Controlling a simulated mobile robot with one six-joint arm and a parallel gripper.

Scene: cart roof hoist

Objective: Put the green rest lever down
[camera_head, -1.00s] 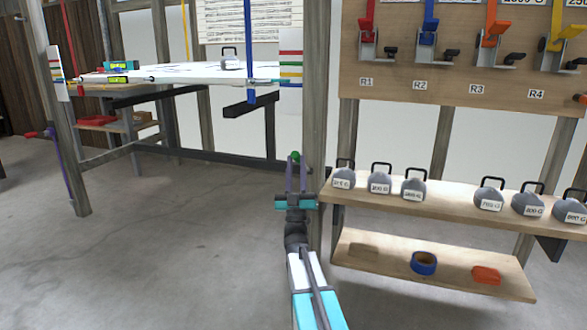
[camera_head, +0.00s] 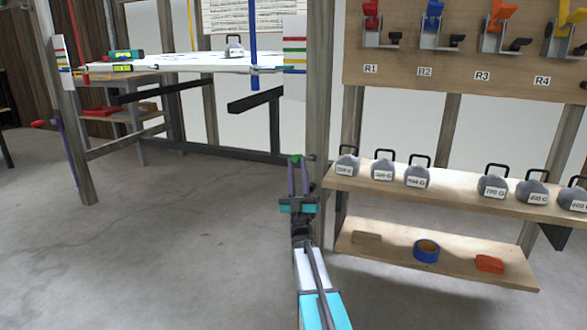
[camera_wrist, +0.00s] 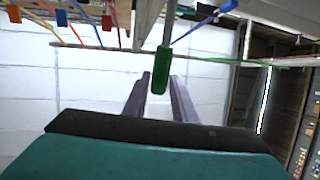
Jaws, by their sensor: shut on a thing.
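The green rest lever (camera_head: 295,159) shows as a small green end beside the right front post, at the tips of my gripper (camera_head: 297,168). In the wrist view its long green handle (camera_wrist: 160,72) stands between the fingertips of my gripper (camera_wrist: 160,82), with a thin rod running up from it. My gripper is shut on the handle. The lever's pivot is hard to make out in both views.
The right front post (camera_head: 318,120) stands close to my gripper. Right of it are an upper shelf (camera_head: 455,193) with several grey weights and a lower shelf (camera_head: 390,254). A white roof panel (camera_head: 185,63) is at the back left. The floor on the left is clear.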

